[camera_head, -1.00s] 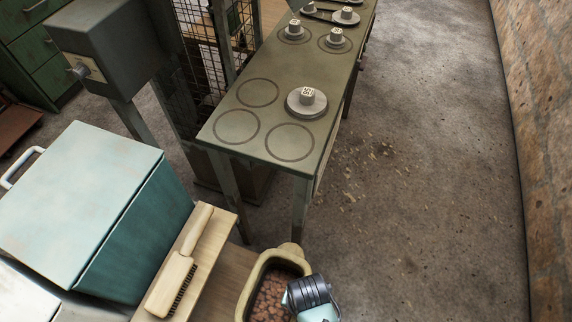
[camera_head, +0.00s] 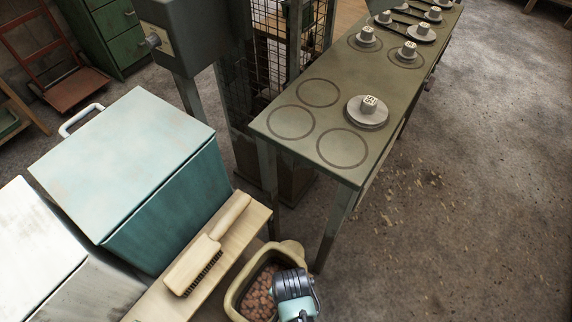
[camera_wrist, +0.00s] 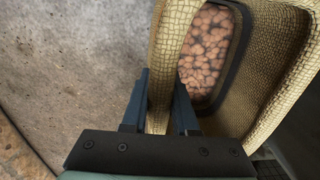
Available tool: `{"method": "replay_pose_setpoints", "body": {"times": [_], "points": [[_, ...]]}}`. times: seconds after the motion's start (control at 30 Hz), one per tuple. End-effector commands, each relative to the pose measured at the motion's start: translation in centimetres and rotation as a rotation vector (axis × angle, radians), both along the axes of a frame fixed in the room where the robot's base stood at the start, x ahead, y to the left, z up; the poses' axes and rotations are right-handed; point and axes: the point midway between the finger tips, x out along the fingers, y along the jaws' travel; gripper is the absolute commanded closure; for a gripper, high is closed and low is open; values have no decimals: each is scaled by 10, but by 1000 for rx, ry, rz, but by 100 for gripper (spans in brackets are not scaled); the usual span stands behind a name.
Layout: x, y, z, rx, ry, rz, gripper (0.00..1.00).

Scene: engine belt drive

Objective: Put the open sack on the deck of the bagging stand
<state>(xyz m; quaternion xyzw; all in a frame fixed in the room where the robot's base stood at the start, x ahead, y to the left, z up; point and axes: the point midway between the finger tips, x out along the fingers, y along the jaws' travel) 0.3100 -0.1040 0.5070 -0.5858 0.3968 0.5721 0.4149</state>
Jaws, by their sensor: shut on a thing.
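The open sack (camera_head: 236,296) is tan, woven and upright, with brown lumps inside. It stands out at the bottom middle of the head view, just right of a wooden ledge. My gripper (camera_head: 290,283) is at the sack's right side there. In the wrist view my gripper (camera_wrist: 160,100) is shut on one wall of the sack (camera_wrist: 170,50), with a finger on each side of the rim. The sack's underside is hidden, so I cannot tell what is below it. I cannot tell for sure which piece is the bagging stand.
A brush (camera_head: 207,248) lies on the wooden ledge (camera_head: 143,308), beside a teal box (camera_head: 130,175). A green bench (camera_head: 275,122) with ring marks and pulleys stands behind the sack. A grey post-mounted box (camera_head: 190,35) is behind. The floor (camera_head: 450,220) at right is clear except for scattered chips.

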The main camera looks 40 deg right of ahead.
Motion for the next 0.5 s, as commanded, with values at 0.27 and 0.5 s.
{"method": "replay_pose_setpoints", "body": {"times": [0.27, 0.5], "points": [[6, 1, -30, -1, -7, 1, 100], [6, 1, -28, -1, -6, 0, 100]]}}
